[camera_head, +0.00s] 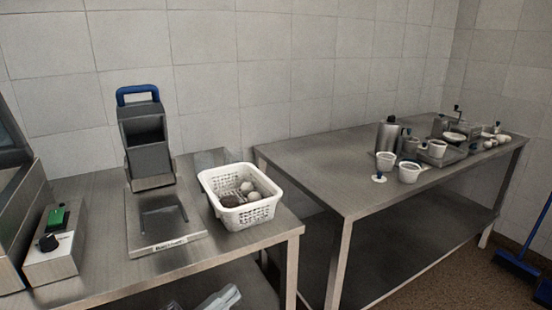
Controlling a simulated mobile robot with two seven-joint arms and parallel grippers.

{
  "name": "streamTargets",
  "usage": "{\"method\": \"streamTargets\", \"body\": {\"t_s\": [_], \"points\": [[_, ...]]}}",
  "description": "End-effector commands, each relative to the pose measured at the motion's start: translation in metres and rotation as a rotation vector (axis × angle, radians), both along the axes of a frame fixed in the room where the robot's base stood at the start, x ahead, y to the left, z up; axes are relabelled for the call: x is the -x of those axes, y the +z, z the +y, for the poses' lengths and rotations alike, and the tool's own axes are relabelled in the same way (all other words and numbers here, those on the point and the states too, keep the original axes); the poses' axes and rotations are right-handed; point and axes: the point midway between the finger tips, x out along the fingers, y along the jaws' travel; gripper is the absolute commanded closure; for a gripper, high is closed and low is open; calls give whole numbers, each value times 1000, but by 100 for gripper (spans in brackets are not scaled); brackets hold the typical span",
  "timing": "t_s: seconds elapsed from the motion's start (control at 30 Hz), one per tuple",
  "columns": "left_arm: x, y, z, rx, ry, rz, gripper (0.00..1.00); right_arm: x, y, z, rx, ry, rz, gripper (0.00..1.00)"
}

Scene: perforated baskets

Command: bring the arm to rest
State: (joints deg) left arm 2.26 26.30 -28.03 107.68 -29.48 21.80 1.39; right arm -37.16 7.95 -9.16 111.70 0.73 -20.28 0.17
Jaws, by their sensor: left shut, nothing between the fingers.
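Most of the left arm is out of the picture. My right gripper is not in view. A white perforated basket (251,213) stands upright at the right end of the left table, with several round brown and pale items inside it.
A grey device with a blue handle (138,91) and a control box (54,250) share the left table. A second steel table (318,168) holds several white cups and metal containers at its far right. Its near left top is clear. A blue broom (520,263) stands at the right.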

Motion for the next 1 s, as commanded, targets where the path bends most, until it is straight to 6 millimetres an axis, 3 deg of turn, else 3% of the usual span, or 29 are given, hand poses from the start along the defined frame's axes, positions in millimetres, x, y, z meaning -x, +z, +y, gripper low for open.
{"method": "streamTargets", "body": {"t_s": [0.13, 0.23, 0.4, 0.5, 0.6, 0.7, 1.0], "points": [[1, -62, 34, 155, 217, 342, 100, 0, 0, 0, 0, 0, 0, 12], [14, -111, 59, 238, 357, 578, 100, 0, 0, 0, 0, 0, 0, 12], [64, -195, 94, 343, 567, 962, 100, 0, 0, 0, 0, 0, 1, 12], [98, -230, 106, 380, 653, 1134, 100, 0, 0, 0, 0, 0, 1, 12], [123, -251, 113, 403, 707, 1248, 100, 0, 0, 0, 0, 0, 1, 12], [135, -261, 116, 413, 733, 1302, 100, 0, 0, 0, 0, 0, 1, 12], [137, -262, 117, 415, 736, 1309, 100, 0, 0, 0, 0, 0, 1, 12]]}}
